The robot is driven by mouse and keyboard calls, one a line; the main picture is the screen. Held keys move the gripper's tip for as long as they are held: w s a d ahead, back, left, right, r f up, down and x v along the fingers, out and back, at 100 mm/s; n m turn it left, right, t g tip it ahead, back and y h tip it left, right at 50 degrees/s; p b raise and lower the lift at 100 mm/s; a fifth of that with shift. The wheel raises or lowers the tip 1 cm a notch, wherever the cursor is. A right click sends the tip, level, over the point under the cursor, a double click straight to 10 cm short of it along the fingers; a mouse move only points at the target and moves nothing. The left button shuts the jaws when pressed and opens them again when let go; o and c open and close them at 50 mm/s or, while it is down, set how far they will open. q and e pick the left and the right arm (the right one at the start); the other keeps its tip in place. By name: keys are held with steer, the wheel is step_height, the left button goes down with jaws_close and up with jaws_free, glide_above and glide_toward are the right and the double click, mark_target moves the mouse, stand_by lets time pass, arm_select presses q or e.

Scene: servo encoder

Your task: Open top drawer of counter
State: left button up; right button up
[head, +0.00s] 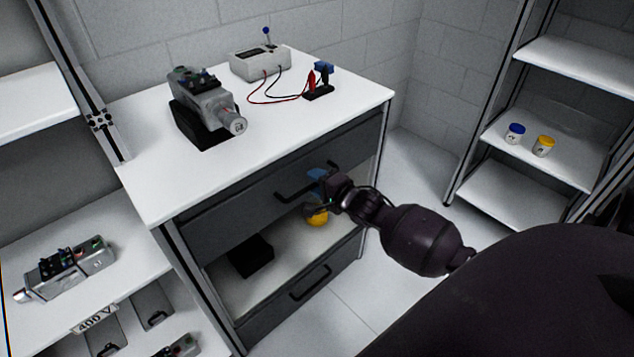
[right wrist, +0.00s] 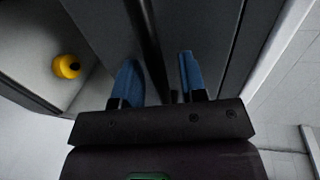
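The counter (head: 150,200) has a white top and a dark grey top drawer (head: 225,222) whose front looks flush with the counter, so shut. The drawer's dark bar handle (head: 290,194) runs across its front. My right gripper (head: 317,178), with blue fingers, is at the right part of this handle. In the right wrist view the handle (right wrist: 146,30) passes between the two spread fingers of the gripper (right wrist: 160,76), with visible gaps. The fingers do not look closed on it. My left gripper is in neither view.
Below the drawer is an open shelf with a black box (head: 250,256) and a yellow object (head: 317,217), then a lower drawer with a handle (head: 310,283). Devices (head: 205,105) stand on the counter. A shelf rack (head: 560,125) stands at right; floor between is clear.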

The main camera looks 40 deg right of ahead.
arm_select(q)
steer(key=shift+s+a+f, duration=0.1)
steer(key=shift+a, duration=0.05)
arm_select(e)
jaws_close()
arm_select(q)
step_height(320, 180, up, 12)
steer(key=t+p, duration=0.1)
steer(key=p, duration=1.1)
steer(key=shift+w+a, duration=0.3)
arm_select(e)
steer(key=f+v, duration=0.3)
steer(key=v, duration=1.3)
steer(key=s+f+v, duration=0.1)
steer(key=f+v, duration=0.2)
steer(key=v, duration=1.4)
steer(key=shift+s+f, duration=0.35)
steer(key=shift+s, duration=0.1)
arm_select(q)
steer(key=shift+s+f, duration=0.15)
arm_select(e)
steer(key=shift+a, duration=0.1)
